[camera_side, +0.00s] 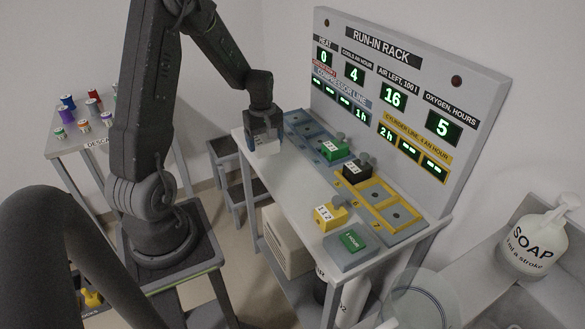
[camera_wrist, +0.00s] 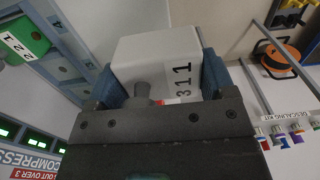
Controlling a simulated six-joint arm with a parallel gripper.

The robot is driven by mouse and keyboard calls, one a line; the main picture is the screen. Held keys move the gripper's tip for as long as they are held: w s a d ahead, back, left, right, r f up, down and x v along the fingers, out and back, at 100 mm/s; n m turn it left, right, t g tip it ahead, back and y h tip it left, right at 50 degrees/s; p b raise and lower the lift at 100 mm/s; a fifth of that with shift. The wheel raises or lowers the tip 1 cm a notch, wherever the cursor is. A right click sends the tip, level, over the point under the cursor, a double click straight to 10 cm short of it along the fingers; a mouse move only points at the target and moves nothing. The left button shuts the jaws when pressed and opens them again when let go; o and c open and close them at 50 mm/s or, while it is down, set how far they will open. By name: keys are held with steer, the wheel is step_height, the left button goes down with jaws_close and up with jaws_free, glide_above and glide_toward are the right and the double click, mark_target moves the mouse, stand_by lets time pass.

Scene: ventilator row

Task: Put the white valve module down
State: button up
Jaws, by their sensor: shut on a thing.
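The white valve module (camera_side: 267,147) is between the fingers of my gripper (camera_side: 262,130), at the far left end of the grey bench (camera_side: 285,182). In the wrist view the white module (camera_wrist: 150,48) fills the space between the two blue fingers of my gripper (camera_wrist: 160,80), which are shut on its sides. It shows a grey knob and the label 311. The side view does not show clearly whether its underside touches the bench or hangs above it.
Blue bays (camera_side: 302,126) and yellow bays (camera_side: 378,194) line the rack panel (camera_side: 390,90). A green module (camera_side: 335,151) and a black module (camera_side: 357,169) stand there. A yellow module (camera_side: 329,216) and a green button (camera_side: 352,240) are nearer.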

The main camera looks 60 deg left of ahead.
steer(key=w+d+f, duration=0.1)
steer(key=w, duration=0.1)
steer(key=w+d+f, duration=0.4)
steer(key=w, duration=0.1)
steer(key=shift+f, duration=2.05)
steer(key=shift+f, duration=0.2)
steer(key=o, duration=1.1)
steer(key=shift+r, duration=0.1)
